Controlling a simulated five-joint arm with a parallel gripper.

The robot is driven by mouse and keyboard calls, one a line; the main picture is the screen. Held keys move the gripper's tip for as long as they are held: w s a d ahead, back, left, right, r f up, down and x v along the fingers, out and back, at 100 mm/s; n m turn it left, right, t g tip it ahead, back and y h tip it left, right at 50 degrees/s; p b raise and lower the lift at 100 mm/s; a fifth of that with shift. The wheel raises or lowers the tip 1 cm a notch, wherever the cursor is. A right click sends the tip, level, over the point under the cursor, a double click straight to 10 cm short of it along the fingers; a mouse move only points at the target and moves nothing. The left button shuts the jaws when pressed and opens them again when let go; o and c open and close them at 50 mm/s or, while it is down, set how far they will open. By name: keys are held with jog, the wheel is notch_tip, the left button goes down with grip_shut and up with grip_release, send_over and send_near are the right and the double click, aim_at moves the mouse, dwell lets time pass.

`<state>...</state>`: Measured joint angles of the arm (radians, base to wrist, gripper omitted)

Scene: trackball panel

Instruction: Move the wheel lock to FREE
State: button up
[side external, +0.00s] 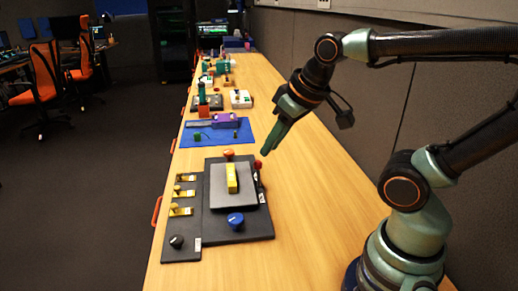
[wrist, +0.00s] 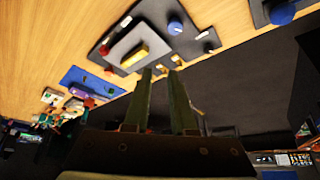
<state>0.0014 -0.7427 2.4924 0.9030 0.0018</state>
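The dark trackball panel (side external: 220,233) lies on the wooden bench. A grey plate (side external: 218,197) on it carries a yellow block (side external: 232,178). A blue knob (side external: 235,221) sits at its near end and an orange-red knob (side external: 229,154) at its far end. A small red part (side external: 258,165) is on the right edge. I cannot read any label, so I cannot tell which part is the wheel lock. My gripper (side external: 265,152) is above the bench near the panel's far right corner. In the wrist view its fingers (wrist: 162,74) are apart with nothing between them.
Yellow switches (side external: 182,194) and a black knob (side external: 177,241) are on a strip left of the panel. Behind is a blue mat (side external: 215,138) with a purple block (side external: 226,119). More devices stand farther back. The bench right of the panel (side external: 310,200) is clear.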

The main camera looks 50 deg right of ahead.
jog(key=shift+w+d+r, duration=0.15)
jog(key=shift+w+r, duration=0.05)
jog(key=shift+w, duration=0.05)
grip_shut()
jog(key=m+g, duration=0.6)
jog(key=m, duration=0.1)
send_over(258, 174)
jog(key=w+a, duration=0.1)
jog(key=w, duration=0.2)
notch_tip(258, 174, down, 3)
jog(key=w+d+f+m+g+y, duration=0.1)
jog(key=w+d+f+m+g, duration=0.1)
jog(key=d+f, duration=0.3)
jog(key=shift+d+f+m, duration=0.4)
jog(key=shift+f, duration=1.25)
jog(key=x, duration=1)
jog(key=shift+a, duration=0.2)
